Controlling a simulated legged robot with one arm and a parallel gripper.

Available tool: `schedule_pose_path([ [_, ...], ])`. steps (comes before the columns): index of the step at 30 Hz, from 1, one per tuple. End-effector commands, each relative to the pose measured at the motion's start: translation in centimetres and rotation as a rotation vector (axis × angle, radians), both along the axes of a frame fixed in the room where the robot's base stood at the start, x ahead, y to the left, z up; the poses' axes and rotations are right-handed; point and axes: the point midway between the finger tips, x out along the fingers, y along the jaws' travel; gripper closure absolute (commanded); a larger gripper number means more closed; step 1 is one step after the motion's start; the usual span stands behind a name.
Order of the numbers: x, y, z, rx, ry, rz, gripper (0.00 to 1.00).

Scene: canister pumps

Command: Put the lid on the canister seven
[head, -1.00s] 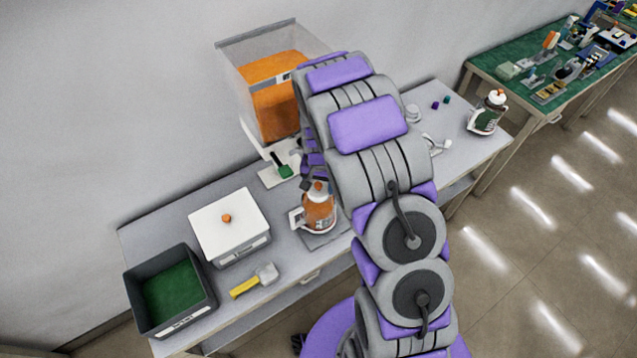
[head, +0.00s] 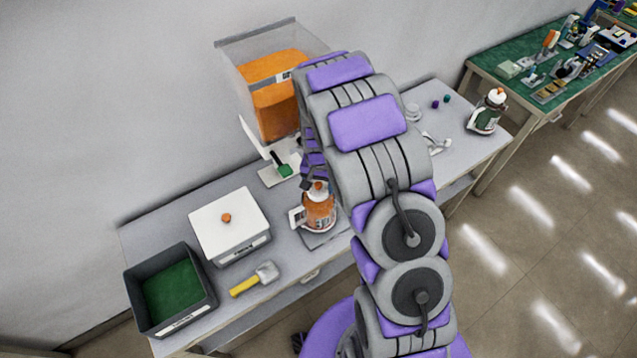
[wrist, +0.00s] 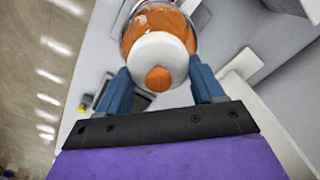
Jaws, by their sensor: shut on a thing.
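A clear canister (head: 318,215) with orange contents stands on a grey pad on the bench, partly behind my arm. Its label is too small to read. A white lid (wrist: 160,52) with an orange knob is at the canister's mouth. In the wrist view the canister (wrist: 158,17) shows just beyond the lid. My gripper (wrist: 160,72) is shut on the lid, with one blue finger on each side of it. I cannot tell whether the lid is fully seated. In the head view my gripper is mostly hidden by my arm.
A large bin of orange material (head: 272,100) stands behind, with a green-handled tool at its foot. A white-lidded box (head: 230,220), a dark bin (head: 170,290) and a yellow-handled scoop (head: 255,279) are left. A green-filled canister (head: 486,115) stands at the right end.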

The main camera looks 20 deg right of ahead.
Motion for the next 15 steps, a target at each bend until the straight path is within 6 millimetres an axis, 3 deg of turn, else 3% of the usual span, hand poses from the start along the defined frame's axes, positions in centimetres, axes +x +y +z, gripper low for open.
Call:
schedule_pose_path([
  [3,-0.01,0.0,0.0,0.0,0.0,0.0,0.61],
  [4,-0.01,0.0,0.0,0.0,0.0,0.0,0.31],
  [12,0.0,0.0,0.0,0.0,0.0,0.0,0.05],
  [15,0.0,0.0,0.0,0.0,0.0,0.0,0.03],
])
